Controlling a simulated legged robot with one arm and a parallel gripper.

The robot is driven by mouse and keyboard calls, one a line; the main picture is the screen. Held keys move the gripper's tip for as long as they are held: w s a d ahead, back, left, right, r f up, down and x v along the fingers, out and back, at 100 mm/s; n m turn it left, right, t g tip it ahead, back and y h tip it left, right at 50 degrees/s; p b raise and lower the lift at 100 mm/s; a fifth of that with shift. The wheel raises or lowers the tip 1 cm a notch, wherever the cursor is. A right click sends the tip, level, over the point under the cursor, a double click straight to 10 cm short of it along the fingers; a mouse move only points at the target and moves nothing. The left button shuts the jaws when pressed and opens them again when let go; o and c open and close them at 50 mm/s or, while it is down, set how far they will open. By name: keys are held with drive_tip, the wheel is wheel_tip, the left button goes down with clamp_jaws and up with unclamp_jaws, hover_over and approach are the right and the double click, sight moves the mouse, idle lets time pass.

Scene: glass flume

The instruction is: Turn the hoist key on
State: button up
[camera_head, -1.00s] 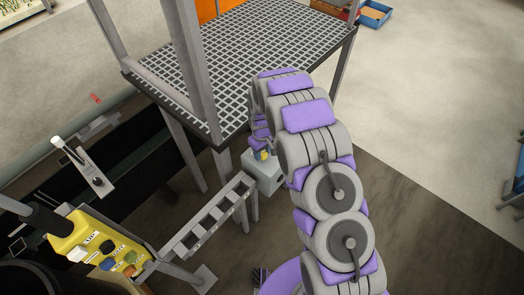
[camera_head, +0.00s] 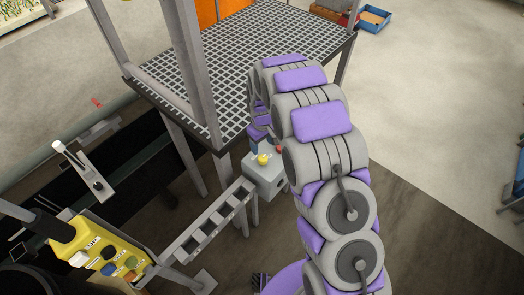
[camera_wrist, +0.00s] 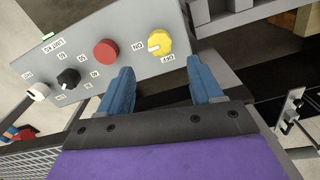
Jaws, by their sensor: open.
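A grey control box (camera_head: 265,177) stands on a post by the platform corner. In the wrist view its face (camera_wrist: 130,25) carries a yellow turn knob (camera_wrist: 160,43) with a pale pointer mark and labels on two sides, one reading ON. I cannot read any label as hoist. A red round button (camera_wrist: 106,52), a black knob (camera_wrist: 68,78) and a white knob (camera_wrist: 38,92) are to its left. My gripper (camera_wrist: 162,88) is open and empty, its blue fingers apart, just short of the yellow knob. In the head view the yellow knob (camera_head: 263,159) shows below my wrist.
A grated platform (camera_head: 235,65) is behind the box. A slotted grey rail (camera_head: 215,222) runs from the box to lower left. A yellow pendant (camera_head: 95,250) with several coloured buttons hangs at lower left. Open floor (camera_head: 430,130) lies to the right.

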wheel_tip(320, 180, up, 8)
drive_tip(key=shift+r, duration=0.2)
idle(0.5)
